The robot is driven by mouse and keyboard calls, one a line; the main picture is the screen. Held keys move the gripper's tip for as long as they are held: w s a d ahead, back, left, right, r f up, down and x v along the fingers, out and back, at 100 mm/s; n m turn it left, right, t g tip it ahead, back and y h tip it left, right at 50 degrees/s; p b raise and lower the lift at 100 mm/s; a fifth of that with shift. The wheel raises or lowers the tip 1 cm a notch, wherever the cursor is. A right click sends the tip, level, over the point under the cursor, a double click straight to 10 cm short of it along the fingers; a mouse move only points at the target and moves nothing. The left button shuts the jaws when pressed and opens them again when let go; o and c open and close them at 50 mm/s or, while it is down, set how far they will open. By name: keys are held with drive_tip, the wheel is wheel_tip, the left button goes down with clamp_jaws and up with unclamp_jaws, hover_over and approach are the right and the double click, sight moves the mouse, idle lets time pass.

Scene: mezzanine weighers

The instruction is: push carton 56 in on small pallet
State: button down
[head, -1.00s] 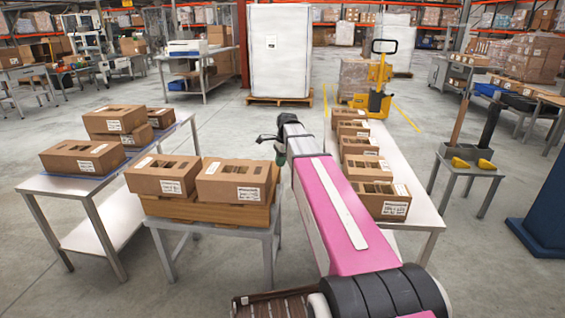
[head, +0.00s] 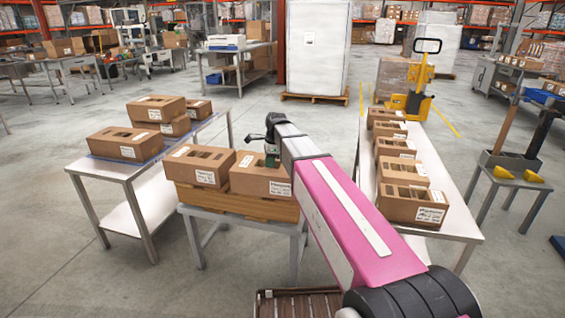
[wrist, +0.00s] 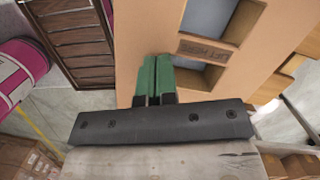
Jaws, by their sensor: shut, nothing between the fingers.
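Two brown cartons with slotted tops stand side by side on a small wooden pallet (head: 235,207), which lies on a low grey table. The left carton (head: 196,163) and the right carton (head: 257,176) have white labels too small to read, so I cannot tell which is carton 56. My gripper (head: 271,159) is at the far right end of the right carton, with its fingertips partly hidden. In the wrist view my gripper (wrist: 152,75) has its green fingers shut together and empty, at the carton's edge (wrist: 140,30). I cannot tell whether they touch it.
A table on the left (head: 103,167) holds several cartons. A long table on the right (head: 452,223) carries a row of cartons, close to my arm. A tall white wrapped load (head: 318,50) and a yellow pallet truck (head: 412,102) stand behind. Floor beyond the pallet is open.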

drive_tip(key=shift+a, duration=0.7)
drive_tip(key=shift+s+f, duration=0.15)
drive_tip(key=shift+f, duration=0.65)
drive_tip(key=shift+f, duration=0.15)
drive_tip(key=shift+d, duration=0.8)
drive_tip(key=shift+d+r, duration=0.2)
drive_tip(key=shift+r, duration=0.5)
drive_tip(key=shift+d, duration=0.15)
